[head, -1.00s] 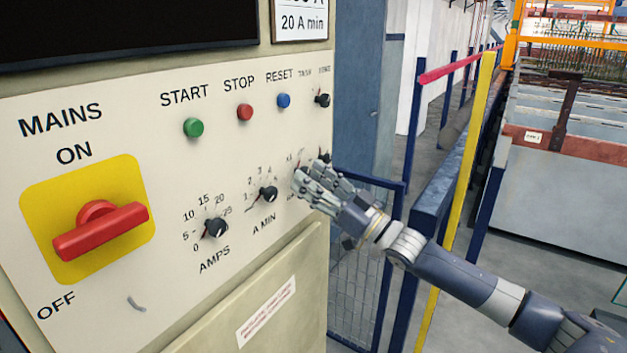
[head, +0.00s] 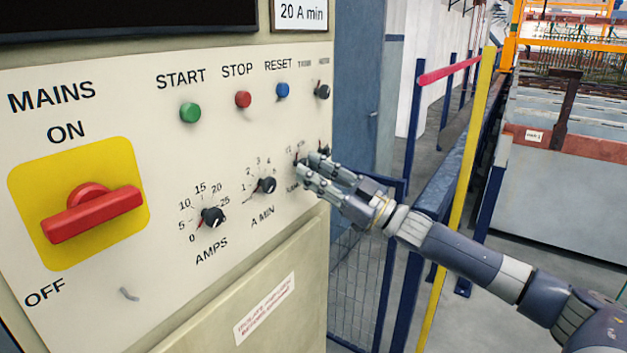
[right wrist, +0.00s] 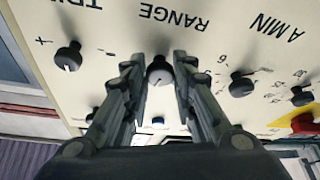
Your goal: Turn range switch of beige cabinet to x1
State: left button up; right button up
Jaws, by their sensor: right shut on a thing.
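The beige cabinet (head: 160,150) fills the left of the head view, with its control panel facing me. The range switch (right wrist: 159,72) is a small black knob under the upside-down word RANGE in the right wrist view. My right gripper (head: 305,168) is at the panel's right edge, to the right of the A MIN knob (head: 267,185). In the right wrist view its two fingers (right wrist: 160,62) are on either side of the range switch and shut on it. The fingers hide most of the switch in the head view, and its setting cannot be read. My left gripper is not in view.
Close by are the AMPS knob (head: 212,216), a knob with a partly visible label (right wrist: 68,57), and the START (head: 190,112), STOP (head: 243,99) and RESET (head: 282,90) buttons. The red mains handle (head: 92,212) protrudes at left. Blue railing (head: 430,215) stands right of the cabinet.

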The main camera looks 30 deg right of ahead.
jog(key=n+g+y, duration=0.1)
jog(key=n, duration=0.2)
jog(key=n+g, duration=0.1)
jog(key=n, duration=0.2)
jog(key=n+g+y, duration=0.1)
jog(key=n+g, duration=0.1)
jog(key=n, duration=0.2)
jog(key=shift+w+d+r+y, duration=0.15)
jog(key=shift+d+r+y, duration=0.15)
jog(key=shift+n, duration=0.4)
jog(key=o, duration=1.1)
jog(key=shift+c, duration=0.2)
jog(key=shift+d+f, duration=0.1)
jog(key=v, duration=0.7)
jog(key=shift+d, duration=0.1)
